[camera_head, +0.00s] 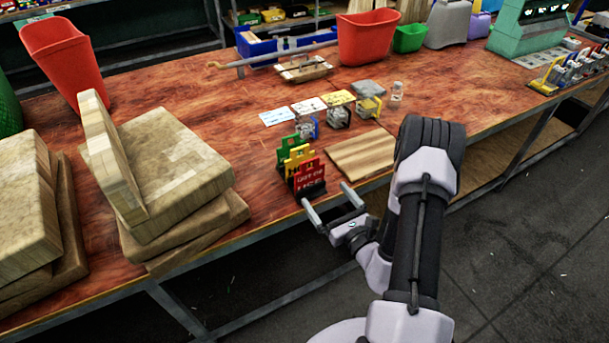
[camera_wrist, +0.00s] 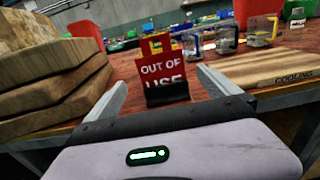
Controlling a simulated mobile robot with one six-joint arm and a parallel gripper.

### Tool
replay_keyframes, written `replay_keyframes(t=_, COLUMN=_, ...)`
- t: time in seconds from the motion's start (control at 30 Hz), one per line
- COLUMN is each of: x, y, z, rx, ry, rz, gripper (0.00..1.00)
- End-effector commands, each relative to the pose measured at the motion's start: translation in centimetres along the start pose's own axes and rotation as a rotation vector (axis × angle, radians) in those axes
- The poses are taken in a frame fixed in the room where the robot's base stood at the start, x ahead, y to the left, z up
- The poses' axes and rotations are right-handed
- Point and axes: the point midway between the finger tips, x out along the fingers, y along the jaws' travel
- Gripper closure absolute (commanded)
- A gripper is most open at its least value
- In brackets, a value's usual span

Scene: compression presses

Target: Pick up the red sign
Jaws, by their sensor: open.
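The red sign (camera_head: 309,178) stands upright in a dark holder near the front edge of the wooden table. Yellow and green signs stand behind it. In the wrist view the red sign (camera_wrist: 163,71) reads "OUT OF USE" and appears between my fingers, ahead of them. Its lower part sits in the black holder (camera_wrist: 166,92). My gripper (camera_head: 329,204) is open and empty, just in front of the table edge, short of the sign and apart from it.
A wooden board (camera_head: 360,155) marked "COOLING" in the wrist view lies right of the signs. Stacked thick boards (camera_head: 180,165) stand to the left. Small clear-and-metal devices (camera_head: 339,116) and cards sit behind. Red bins (camera_head: 367,37) stand further back.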

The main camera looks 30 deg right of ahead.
Motion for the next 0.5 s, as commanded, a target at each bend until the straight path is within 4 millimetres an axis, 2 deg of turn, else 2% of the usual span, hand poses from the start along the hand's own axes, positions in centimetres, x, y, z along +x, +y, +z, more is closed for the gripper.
replay_keyframes(t=0.1, x=3.1, y=0.2, z=0.0, rx=-0.002, ry=-0.004, rz=0.006, gripper=0.00)
replay_keyframes(t=0.27, x=5.1, y=0.1, z=0.0, rx=0.000, ry=-0.001, rz=0.004, gripper=0.00)
replay_keyframes(t=0.5, x=9.6, y=0.0, z=0.4, rx=-0.002, ry=-0.002, rz=0.006, gripper=0.00)
